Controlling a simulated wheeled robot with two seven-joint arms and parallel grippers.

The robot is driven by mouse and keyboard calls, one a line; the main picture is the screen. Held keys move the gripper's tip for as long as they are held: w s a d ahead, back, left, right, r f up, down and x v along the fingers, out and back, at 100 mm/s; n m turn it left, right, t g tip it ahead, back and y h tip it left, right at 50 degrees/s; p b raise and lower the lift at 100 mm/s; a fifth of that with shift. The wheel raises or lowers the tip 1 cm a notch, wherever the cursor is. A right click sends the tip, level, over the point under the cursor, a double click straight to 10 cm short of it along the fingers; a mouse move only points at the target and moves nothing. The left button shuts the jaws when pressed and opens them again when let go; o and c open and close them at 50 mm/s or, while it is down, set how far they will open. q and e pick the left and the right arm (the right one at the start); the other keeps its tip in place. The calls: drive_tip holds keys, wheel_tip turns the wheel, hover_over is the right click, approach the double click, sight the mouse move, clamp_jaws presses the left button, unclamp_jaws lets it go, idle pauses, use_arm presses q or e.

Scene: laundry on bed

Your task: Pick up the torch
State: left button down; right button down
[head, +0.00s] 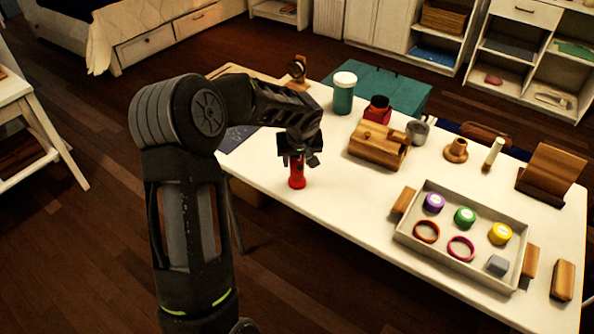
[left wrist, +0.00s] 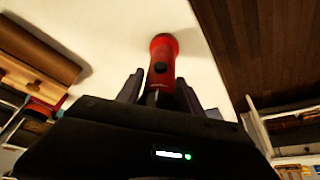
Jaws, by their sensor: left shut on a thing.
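The torch (head: 297,173) is red and upright at the left front part of the white table. My left gripper (head: 298,156) comes down over it from above and is shut on its upper part. In the left wrist view the torch (left wrist: 162,62) shows between the two dark fingers (left wrist: 160,90), with a black button on its side. Whether its lower end touches the table I cannot tell. My right gripper is in neither view.
The white table (head: 335,215) has clear room around the torch. A green jar (head: 343,93), a wooden box (head: 377,146) and a tray (head: 408,232) with rings and colored lids stand to the right. Dark floor lies beyond the near edge.

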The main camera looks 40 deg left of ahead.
use_arm(q)
wheel_tip(320, 180, up, 10)
drive_tip(key=shift+r+b, duration=0.1)
drive_tip(key=shift+b, duration=0.3)
idle(0.7)
